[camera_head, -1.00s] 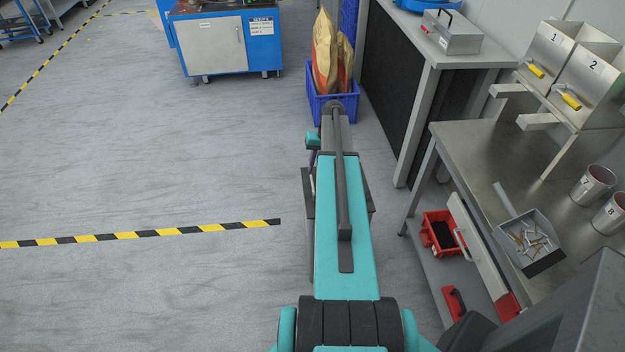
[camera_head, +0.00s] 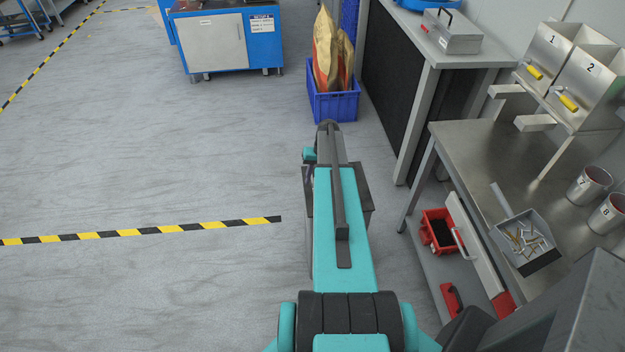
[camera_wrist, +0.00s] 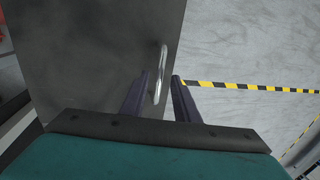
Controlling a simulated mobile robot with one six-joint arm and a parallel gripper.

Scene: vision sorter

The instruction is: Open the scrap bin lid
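In the wrist view, a flat dark grey panel, which looks like the scrap bin lid (camera_wrist: 95,55), fills the upper left. A pale bar handle (camera_wrist: 163,58) stands near its right edge. My gripper (camera_wrist: 161,75) is open, with one dark finger on each side of the handle in the picture. I cannot tell whether the handle is at finger depth or whether a finger touches it. The lid shows no visible gap. In the head view, my arm hides the gripper and most of what lies below it.
A steel bench (camera_head: 460,150) with a tray of metal parts (camera_head: 525,240) stands at the right. A red container (camera_head: 438,232) sits under it. A blue crate (camera_head: 333,106) with sacks is ahead. The floor at the left is clear, with yellow-black tape (camera_head: 140,232).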

